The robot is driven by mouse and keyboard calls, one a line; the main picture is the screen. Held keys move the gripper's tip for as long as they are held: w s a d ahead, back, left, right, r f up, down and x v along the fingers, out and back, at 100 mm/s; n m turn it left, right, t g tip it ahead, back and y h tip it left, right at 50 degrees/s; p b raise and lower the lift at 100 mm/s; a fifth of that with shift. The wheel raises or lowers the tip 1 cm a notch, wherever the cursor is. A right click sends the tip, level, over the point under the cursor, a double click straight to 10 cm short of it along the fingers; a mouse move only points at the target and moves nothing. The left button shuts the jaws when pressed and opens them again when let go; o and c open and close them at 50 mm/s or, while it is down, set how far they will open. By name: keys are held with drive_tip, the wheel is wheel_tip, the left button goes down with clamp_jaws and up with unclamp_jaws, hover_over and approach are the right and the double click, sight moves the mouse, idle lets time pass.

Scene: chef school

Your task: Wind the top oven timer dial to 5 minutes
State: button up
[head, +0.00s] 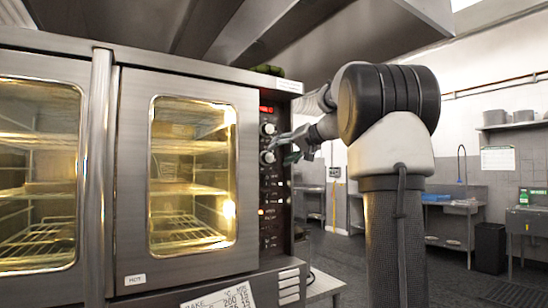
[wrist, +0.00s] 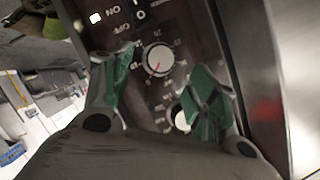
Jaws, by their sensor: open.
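The oven's dark control panel (head: 275,215) stands right of the glass door in the head view. Two pale dials sit on it, an upper dial (head: 268,128) and a lower dial (head: 267,157), under a red display. I cannot tell from the markings which is the timer. My gripper (head: 281,147) is beside these dials, open and empty. A second pale dial (wrist: 180,118) is partly hidden by a finger.
A switch (wrist: 138,12) with ON and OFF marks sits near the dial. The metal oven door (head: 182,75) is shut left of the panel, with lit racks inside. A low steel shelf (head: 325,286) stands right of the oven. Open floor lies to the right.

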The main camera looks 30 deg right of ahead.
drive_tip(key=v, duration=0.6)
drive_tip(key=shift+s, duration=0.35)
drive_tip(key=shift+d, duration=0.1)
drive_tip(key=s+d+f+m+g+h, duration=0.2)
drive_tip(key=s+d+f+g, duration=0.1)
drive_tip(key=f, duration=0.8)
drive_tip(key=s+a+f+n+g, duration=0.2)
drive_tip(key=s+a+f, duration=0.3)
drive_tip(key=s+f, duration=0.3)
drive_tip(key=s+a+f+n+g+h, duration=0.1)
drive_tip(key=s+a+f+n+g, duration=0.1)
drive_tip(key=s+a+f, duration=0.4)
drive_tip(key=s+a+f+n+g+h, duration=0.1)
drive_tip(key=s+a+f, duration=0.4)
drive_tip(key=s+f, duration=0.5)
drive_tip(key=shift+s+a+f+n+g, duration=0.25)
drive_tip(key=shift+s+n+g, duration=0.65)
drive_tip(key=shift+s, duration=0.35)
